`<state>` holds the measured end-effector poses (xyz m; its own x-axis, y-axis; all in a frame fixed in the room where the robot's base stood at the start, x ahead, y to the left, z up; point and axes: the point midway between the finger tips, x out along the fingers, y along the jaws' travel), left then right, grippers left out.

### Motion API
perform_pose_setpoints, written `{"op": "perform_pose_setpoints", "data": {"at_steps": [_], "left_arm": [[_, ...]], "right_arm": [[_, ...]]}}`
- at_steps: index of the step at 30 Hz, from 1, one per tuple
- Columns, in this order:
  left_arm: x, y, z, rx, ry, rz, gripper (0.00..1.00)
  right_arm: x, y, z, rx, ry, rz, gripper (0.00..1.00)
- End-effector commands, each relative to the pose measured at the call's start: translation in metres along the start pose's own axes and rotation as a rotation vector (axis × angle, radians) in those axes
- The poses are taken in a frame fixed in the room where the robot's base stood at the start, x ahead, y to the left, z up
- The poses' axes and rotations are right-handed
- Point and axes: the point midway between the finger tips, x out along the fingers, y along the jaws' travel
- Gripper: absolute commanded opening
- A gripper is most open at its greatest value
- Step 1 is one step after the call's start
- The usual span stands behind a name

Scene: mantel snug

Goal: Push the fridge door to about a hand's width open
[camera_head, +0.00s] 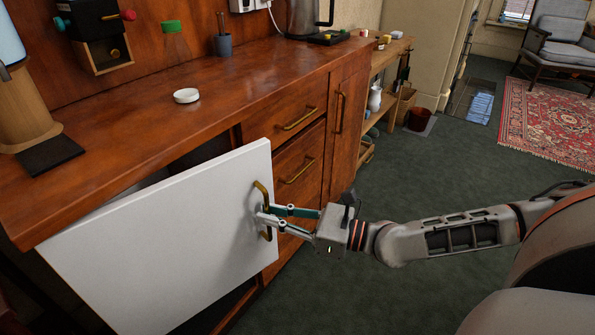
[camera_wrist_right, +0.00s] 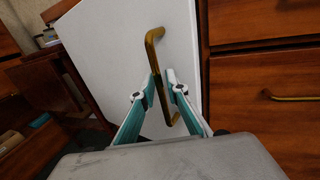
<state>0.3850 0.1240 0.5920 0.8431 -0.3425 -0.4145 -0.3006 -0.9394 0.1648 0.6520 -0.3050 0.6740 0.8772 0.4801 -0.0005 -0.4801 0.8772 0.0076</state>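The fridge door (camera_head: 165,240) is a plain white panel, swung part way out from the wooden counter. A dark gap shows along its top edge. It also shows in the wrist view (camera_wrist_right: 128,40). Its brass handle (camera_head: 262,190) is a curved upright bar near the door's free edge. My right gripper (camera_head: 265,213) reaches it from the right. In the wrist view, the fingertips (camera_wrist_right: 162,80) close in on either side of the handle bar (camera_wrist_right: 154,50), so the gripper looks shut on it. The fridge's inside is mostly hidden. My left gripper is not in view.
Drawers (camera_head: 297,165) with brass handles stand right of the fridge. Green carpet (camera_head: 420,165) lies open in front and to the right.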

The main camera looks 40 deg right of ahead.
Motion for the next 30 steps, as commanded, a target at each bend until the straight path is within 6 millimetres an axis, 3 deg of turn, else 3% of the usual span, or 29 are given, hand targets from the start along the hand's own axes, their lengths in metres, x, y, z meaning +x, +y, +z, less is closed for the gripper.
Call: {"op": "perform_pose_setpoints", "data": {"at_steps": [12, 18, 30], "left_arm": [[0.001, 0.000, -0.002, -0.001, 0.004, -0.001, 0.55], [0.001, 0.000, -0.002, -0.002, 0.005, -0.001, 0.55], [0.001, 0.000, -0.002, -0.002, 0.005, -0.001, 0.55]], "right_arm": [[-0.070, 0.001, -0.002, -0.001, 0.008, 0.005, 0.14], [-0.095, 0.001, -0.001, -0.001, 0.005, 0.003, 0.14], [-0.110, 0.000, 0.001, 0.001, -0.001, 0.001, 0.14]]}}
